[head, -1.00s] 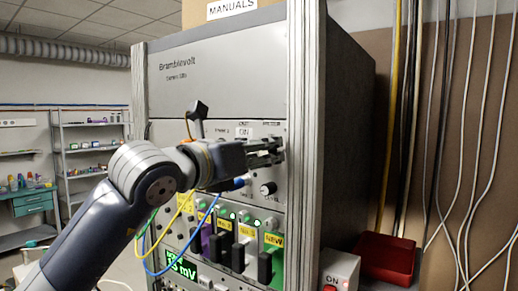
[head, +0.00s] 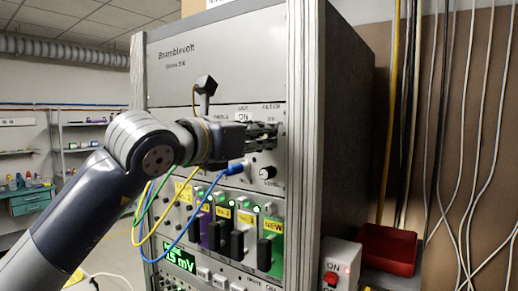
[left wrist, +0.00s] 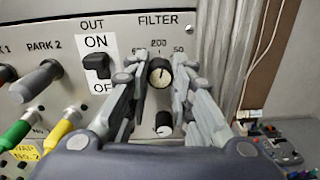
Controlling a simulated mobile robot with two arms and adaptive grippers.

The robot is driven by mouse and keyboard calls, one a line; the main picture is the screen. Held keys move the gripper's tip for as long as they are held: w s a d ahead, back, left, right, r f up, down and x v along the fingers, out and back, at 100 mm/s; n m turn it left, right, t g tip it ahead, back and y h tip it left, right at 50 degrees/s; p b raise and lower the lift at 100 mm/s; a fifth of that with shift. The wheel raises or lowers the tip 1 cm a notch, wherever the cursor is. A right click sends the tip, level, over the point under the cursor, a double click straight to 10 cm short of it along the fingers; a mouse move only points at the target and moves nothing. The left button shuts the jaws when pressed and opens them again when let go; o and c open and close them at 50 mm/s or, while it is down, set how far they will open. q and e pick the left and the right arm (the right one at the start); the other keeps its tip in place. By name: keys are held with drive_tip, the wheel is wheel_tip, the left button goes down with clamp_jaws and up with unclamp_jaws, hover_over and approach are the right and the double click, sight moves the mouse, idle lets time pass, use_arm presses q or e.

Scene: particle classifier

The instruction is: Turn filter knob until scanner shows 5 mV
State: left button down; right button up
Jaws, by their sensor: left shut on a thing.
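In the head view my left gripper (head: 262,136) reaches the upper right of the panel and hides the knob. The green scanner display (head: 180,260) at the lower left shows a reading ending in "5 mV"; its leading characters are unclear. My right gripper is not in view.
A smaller knob (left wrist: 164,124) sits just below the filter knob. An OUT switch (left wrist: 97,66) is left of it. Yellow (head: 150,215) and blue (head: 212,205) cables hang across the panel below my arm. A red tray (head: 388,250) and an ON/OFF switch box (head: 340,262) stand at the right.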

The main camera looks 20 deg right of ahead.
use_arm(q)
drive_tip(key=shift+m+b, duration=1.85)
drive_tip(key=shift+m, duration=1.05)
drive_tip(key=shift+r, duration=0.1)
drive_tip(key=c, duration=1.4)
unclamp_jaws()
drive_tip(key=shift+o, duration=0.2)
drive_tip(key=shift+s, duration=0.1)
drive_tip(key=v, duration=1.2)
